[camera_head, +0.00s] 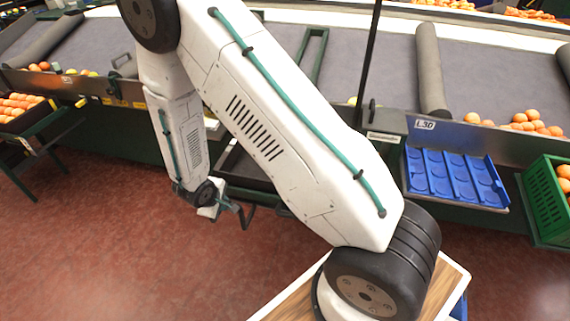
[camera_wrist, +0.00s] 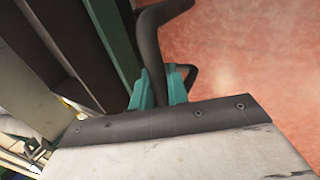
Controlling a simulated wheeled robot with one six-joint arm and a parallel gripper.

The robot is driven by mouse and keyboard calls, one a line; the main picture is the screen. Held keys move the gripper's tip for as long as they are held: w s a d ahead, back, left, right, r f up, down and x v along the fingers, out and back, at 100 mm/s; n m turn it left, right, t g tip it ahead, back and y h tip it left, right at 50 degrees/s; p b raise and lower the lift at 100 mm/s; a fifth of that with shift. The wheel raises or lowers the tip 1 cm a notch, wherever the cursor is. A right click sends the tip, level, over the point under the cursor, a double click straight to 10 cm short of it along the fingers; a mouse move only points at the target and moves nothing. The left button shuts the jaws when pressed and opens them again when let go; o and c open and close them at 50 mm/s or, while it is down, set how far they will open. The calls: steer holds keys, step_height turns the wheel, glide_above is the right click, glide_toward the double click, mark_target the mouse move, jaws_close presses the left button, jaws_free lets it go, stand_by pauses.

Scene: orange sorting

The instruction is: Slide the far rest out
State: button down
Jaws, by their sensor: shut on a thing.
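My gripper (camera_head: 236,208) is low in front of the sorting line, left of the middle in the head view. In the wrist view its teal fingers (camera_wrist: 160,90) are shut on a dark curved handle (camera_wrist: 151,50), which passes between them. The handle shows as a small dark loop (camera_head: 246,217) beside the fingers in the head view. I take it for the far rest's handle. A dark frame with green edges (camera_head: 231,160) lies behind it under the conveyor. My arm hides much of that frame, so I cannot tell how far out it is.
A blue tray (camera_head: 452,178) sits at the right under the L30 label (camera_head: 424,124). A green crate (camera_head: 547,200) with oranges is beside it. A stand with oranges (camera_head: 22,120) is at the left. The red floor (camera_head: 110,235) in front is clear.

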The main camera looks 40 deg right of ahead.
steer(key=s+a, duration=0.4)
steer(key=a, duration=0.2)
steer(key=shift+s+a, duration=0.3)
steer(key=shift+s, duration=0.05)
steer(key=c, duration=1)
jaws_free()
step_height(320, 180, up, 7)
stand_by(0.5)
steer(key=shift+d, duration=0.1)
stand_by(0.3)
